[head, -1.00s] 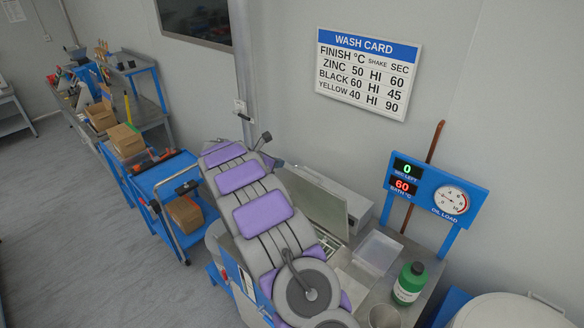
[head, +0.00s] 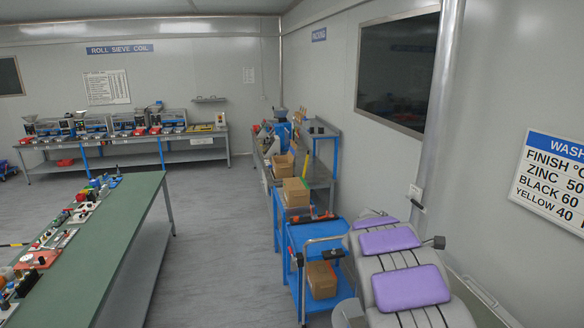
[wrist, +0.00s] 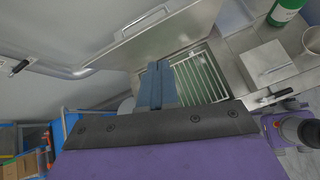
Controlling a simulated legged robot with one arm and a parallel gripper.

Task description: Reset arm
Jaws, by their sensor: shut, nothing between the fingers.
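My gripper (wrist: 157,70) shows in the wrist view as two blue-grey fingers, pressed together with nothing between them. It is above a metal sink-like basin with a wire rack (wrist: 198,75) inside. The basin's raised lid (wrist: 150,38) stands behind it. My purple-padded arm fills the lower right of the head view; the gripper itself is out of that view.
In the wrist view, a green bottle (wrist: 285,10) and a grey lidded box (wrist: 270,62) stand right of the basin. In the head view, a blue cart (head: 345,270) with a cardboard box (head: 321,280) stands left of my arm. A long green bench (head: 125,215) is at left, with open floor between.

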